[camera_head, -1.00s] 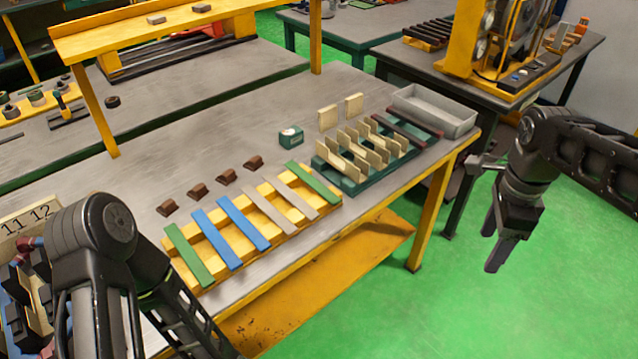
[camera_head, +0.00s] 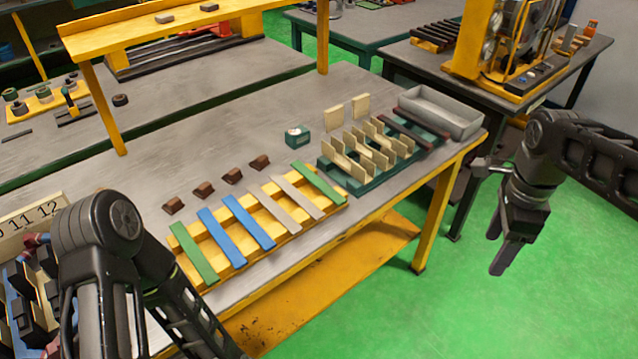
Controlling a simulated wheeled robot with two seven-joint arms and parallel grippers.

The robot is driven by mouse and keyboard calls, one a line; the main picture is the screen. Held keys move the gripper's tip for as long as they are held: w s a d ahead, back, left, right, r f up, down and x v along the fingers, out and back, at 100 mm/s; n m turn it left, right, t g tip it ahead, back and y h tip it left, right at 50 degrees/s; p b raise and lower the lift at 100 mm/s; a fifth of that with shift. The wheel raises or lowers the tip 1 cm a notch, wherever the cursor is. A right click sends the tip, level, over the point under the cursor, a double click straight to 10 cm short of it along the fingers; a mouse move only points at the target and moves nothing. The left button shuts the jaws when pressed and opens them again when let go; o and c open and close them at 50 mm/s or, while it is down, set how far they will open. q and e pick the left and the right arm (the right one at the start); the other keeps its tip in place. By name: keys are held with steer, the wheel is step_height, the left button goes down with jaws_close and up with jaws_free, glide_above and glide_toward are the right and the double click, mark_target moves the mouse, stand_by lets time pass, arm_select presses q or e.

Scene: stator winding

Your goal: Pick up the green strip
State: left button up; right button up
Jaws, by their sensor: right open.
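Two green strips lie across a yellow rack (camera_head: 211,252) on the grey table. One green strip (camera_head: 195,254) is at the rack's left end, the other green strip (camera_head: 318,183) at its right end. Between them lie two blue strips (camera_head: 248,221) and two light grey strips (camera_head: 299,197). My right gripper (camera_head: 499,262) hangs over the green floor, right of the table and away from the strips. It is open and I see nothing in it. My left arm comes in at the lower left; its gripper is out of the picture.
Several brown blocks (camera_head: 232,176) lie behind the rack. A small green box (camera_head: 297,135), a green rack (camera_head: 350,184) with beige plates and a grey tray (camera_head: 452,118) stand to the right. A yellow shelf (camera_head: 150,36) rises behind.

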steer(key=a+f+n+y, duration=0.2)
steer(key=a+f+n, duration=0.4)
steer(key=f, duration=0.5)
steer(key=a+f+n+y, duration=0.1)
steer(key=a+f+n, duration=0.3)
steer(key=a+f, duration=0.65)
steer(key=s+a+f+n, duration=0.4)
steer(key=s+f, duration=0.3)
steer(key=f, duration=0.1)
steer(key=s+a+f+n+y, duration=0.1)
steer(key=s+a+f+n, duration=0.3)
steer(key=s+f, duration=0.3)
steer(key=shift+s+f+n+t, duration=0.3)
steer(key=shift+s+f+n, duration=0.05)
steer(key=shift+f+n, duration=0.25)
steer(key=shift+a, duration=0.1)
steer(key=shift+c, duration=0.3)
